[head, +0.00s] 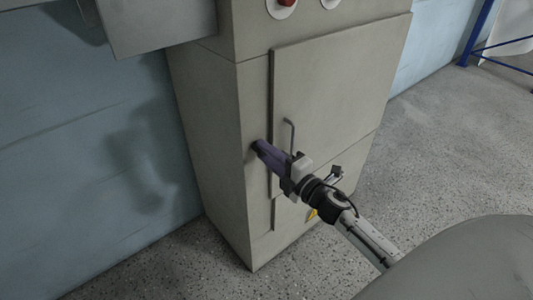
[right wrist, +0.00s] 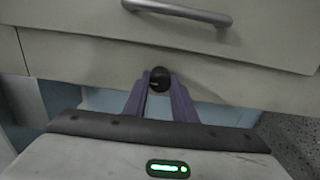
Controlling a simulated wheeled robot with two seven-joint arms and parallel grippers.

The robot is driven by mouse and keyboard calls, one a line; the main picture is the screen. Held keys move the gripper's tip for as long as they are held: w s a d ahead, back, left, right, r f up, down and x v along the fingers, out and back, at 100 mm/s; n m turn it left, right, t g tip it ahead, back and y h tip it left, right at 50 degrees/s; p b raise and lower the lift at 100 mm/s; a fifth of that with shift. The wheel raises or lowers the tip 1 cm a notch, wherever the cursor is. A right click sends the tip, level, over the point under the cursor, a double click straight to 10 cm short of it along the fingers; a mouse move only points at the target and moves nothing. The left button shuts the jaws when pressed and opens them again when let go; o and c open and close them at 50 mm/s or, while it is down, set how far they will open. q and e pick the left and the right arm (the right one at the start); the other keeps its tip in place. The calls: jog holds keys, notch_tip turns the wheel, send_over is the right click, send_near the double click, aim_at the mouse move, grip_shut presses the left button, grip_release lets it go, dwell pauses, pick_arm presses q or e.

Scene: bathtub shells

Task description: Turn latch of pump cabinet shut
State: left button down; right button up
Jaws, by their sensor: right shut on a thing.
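The pump cabinet (head: 335,90) is a tall beige-grey box with a closed-looking door and a grey bar handle (head: 290,133). Its latch is a round black knob (right wrist: 160,77) on the front strip beside the door. My right gripper (head: 258,147) reaches the cabinet's left front edge in the head view, left of the handle. Its purple fingers (right wrist: 160,86) are shut on the knob, one on each side, in the right wrist view. In the head view the fingers mostly hide the knob. The latch's turn angle cannot be told. My left gripper is not in view.
A red button (head: 285,3) sits on the cabinet's upper panel. A grey box (head: 155,22) juts out at the upper left, near a blue wall (head: 75,150). Speckled floor (head: 440,150) is clear to the right, with a blue metal frame (head: 480,35) beyond.

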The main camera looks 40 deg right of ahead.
jog(key=o, duration=1)
jog(key=shift+o, duration=0.2)
jog(key=shift+s, duration=0.15)
jog(key=s, duration=1)
jog(key=shift+d, duration=0.35)
